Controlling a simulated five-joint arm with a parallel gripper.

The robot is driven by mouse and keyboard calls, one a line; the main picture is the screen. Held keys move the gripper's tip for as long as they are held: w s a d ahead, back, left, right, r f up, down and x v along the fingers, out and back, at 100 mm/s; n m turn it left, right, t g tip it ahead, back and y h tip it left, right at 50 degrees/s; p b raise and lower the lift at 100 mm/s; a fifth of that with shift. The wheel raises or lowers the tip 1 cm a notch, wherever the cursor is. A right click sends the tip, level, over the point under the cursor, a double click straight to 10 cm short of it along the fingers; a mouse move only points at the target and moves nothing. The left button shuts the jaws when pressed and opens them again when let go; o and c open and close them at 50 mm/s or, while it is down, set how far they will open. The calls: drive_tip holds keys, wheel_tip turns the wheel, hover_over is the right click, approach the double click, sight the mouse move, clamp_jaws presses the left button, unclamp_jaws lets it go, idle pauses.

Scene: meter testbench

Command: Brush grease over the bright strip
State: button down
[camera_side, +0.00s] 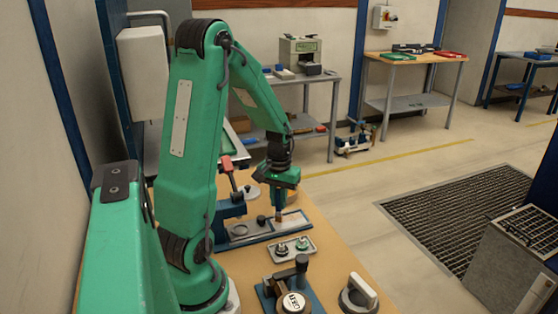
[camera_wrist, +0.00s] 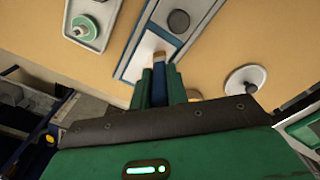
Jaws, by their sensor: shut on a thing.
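My gripper (camera_wrist: 162,77) is shut on a brush (camera_wrist: 161,72) with a dark blue handle and a tan tip. The brush points down over the blue-edged plate, which also shows in the side view (camera_side: 250,238). The bright strip (camera_wrist: 144,53) is a pale band on this plate in the wrist view, and the brush tip lies at its edge. I cannot tell whether the tip touches it. A dark round piece (camera_wrist: 179,21) sits on the plate.
A small tray (camera_side: 293,248) with two round fittings stands close in front of the plate. A round gauge (camera_side: 292,302) on a blue base and a white-handled round tool (camera_side: 358,294) are nearer. A pale disc (camera_wrist: 242,80) lies beside the plate.

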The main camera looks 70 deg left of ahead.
drive_tip(key=shift+s, duration=0.85)
drive_tip(key=shift+s+d, duration=0.35)
drive_tip(key=shift+d, duration=0.05)
drive_tip(key=shift+w+d, duration=0.15)
drive_tip(key=shift+w, duration=5)
drive_tip(key=shift+s+d, duration=0.35)
drive_tip(key=shift+s, duration=4.65)
drive_tip(key=shift+s+r, duration=0.15)
drive_tip(key=shift+r, duration=0.05)
wheel_tip(320, 180, up, 8)
drive_tip(key=shift+f, duration=0.15)
drive_tip(key=w+a, duration=0.1)
drive_tip(key=w, duration=0.9)
drive_tip(key=shift+a, duration=0.4)
